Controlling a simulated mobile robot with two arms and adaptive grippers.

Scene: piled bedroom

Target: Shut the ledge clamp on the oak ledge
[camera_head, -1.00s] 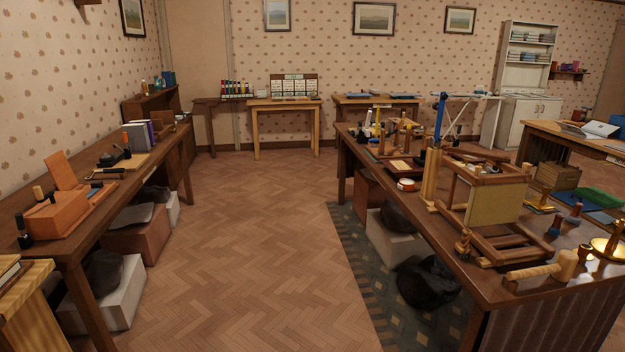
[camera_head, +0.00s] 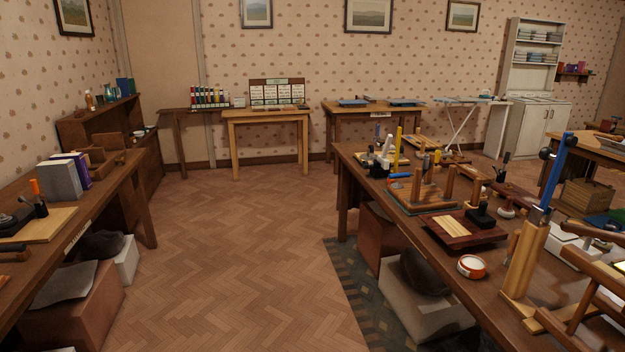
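I cannot make out for certain which thing is the ledge clamp or the oak ledge. A blue bar with dark joints (camera_head: 554,175) stands on a light wooden upright (camera_head: 522,265) on the right-hand table (camera_head: 440,235); it may be the clamp, but whether it is shut I cannot tell. Neither of my grippers is in view.
Open herringbone floor (camera_head: 235,240) runs between the left table (camera_head: 115,185) and the right-hand table. Boxes (camera_head: 75,305) stand under the left table, more (camera_head: 420,300) under the right one. A light wooden table (camera_head: 265,116) stands at the back wall. A patterned rug (camera_head: 365,300) edges the right.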

